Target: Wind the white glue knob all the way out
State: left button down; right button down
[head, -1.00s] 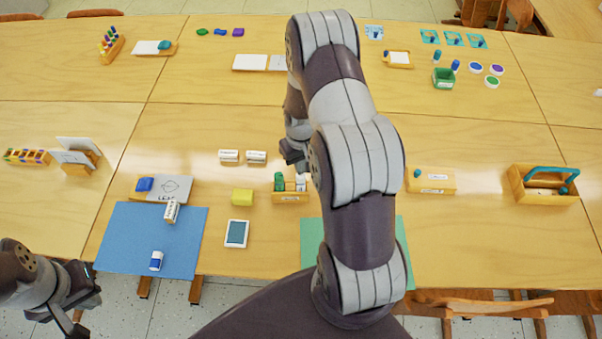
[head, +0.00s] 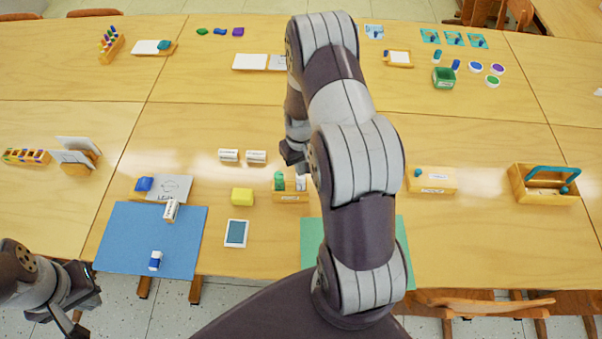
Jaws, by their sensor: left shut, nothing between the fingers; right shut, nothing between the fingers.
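A small wooden box (head: 290,197) with a label on its front stands near the middle of the front table. A white piece (head: 301,183) and a green piece (head: 279,181) stand up in it; which part is the glue knob is too small to tell. My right gripper (head: 292,160) is shut and empty, behind and above the box, partly hidden by my own arm. My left gripper (head: 88,300) is shut and empty at the lower left, off the table's front edge. A white labelled tube (head: 171,211) lies on the blue mat (head: 130,232).
A small blue-and-white piece (head: 155,260) is on the blue mat. A yellow block (head: 242,196), a tablet-like panel (head: 236,233) and two white labelled cylinders (head: 229,155) are left of the box. My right arm covers part of a green mat (head: 312,245).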

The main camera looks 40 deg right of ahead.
jog(key=shift+f+b, duration=0.3)
jog(key=shift+f, duration=0.25)
jog(key=shift+r, duration=0.2)
jog(key=shift+r+p, duration=0.4)
jog(key=shift+p, duration=0.1)
jog(key=shift+c, duration=0.4)
grip_release()
